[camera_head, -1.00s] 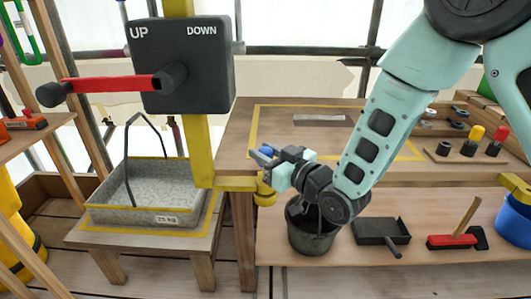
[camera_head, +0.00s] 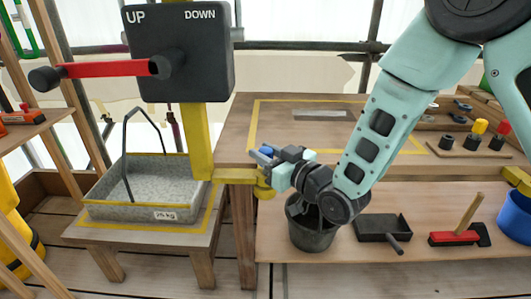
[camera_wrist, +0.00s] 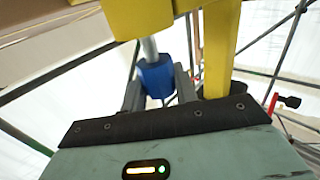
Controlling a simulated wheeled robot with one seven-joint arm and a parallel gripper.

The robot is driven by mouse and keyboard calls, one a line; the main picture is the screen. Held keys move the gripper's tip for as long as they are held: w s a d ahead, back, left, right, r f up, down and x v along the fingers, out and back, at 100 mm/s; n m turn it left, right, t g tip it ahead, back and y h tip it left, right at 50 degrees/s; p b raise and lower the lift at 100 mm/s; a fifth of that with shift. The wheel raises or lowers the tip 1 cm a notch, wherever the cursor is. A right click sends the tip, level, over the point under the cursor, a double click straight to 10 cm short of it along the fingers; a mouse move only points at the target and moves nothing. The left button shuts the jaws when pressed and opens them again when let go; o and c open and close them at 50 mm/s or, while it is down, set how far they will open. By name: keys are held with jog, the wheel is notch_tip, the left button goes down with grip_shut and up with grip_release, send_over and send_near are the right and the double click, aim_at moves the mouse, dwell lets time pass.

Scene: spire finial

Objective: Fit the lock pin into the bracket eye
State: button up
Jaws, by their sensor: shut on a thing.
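The lock pin has a blue grip (camera_wrist: 155,78) and a grey metal shaft (camera_wrist: 149,48). My gripper (camera_wrist: 158,88) is shut on the blue grip, with a grey finger on each side. In the wrist view the shaft points up to a yellow part (camera_wrist: 135,18), and its far end is hidden there. In the head view my gripper (camera_head: 268,158) is beside the end of the yellow bracket (camera_head: 236,176), and a bit of blue (camera_head: 267,150) shows at its fingers. The rounded bracket end (camera_head: 264,188) is partly behind my gripper. I cannot tell whether the shaft is inside the eye.
A yellow post (camera_head: 200,140) carries a black UP/DOWN box (camera_head: 185,55) with a red lever (camera_head: 105,69). A grey tray (camera_head: 150,190) stands at left. A wooden bench (camera_head: 235,135) lies behind my gripper. A dark bucket (camera_head: 308,232) is below my wrist.

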jog(key=shift+f+b, duration=1.25)
jog(key=shift+f, duration=0.1)
jog(key=o, duration=1.2)
jog(key=shift+c, duration=0.2)
jog(key=p+v, duration=1.3)
jog(key=v, duration=0.4)
jog(key=shift+s+d, duration=0.15)
jog(key=shift+d, duration=0.05)
jog(key=shift+r, duration=0.1)
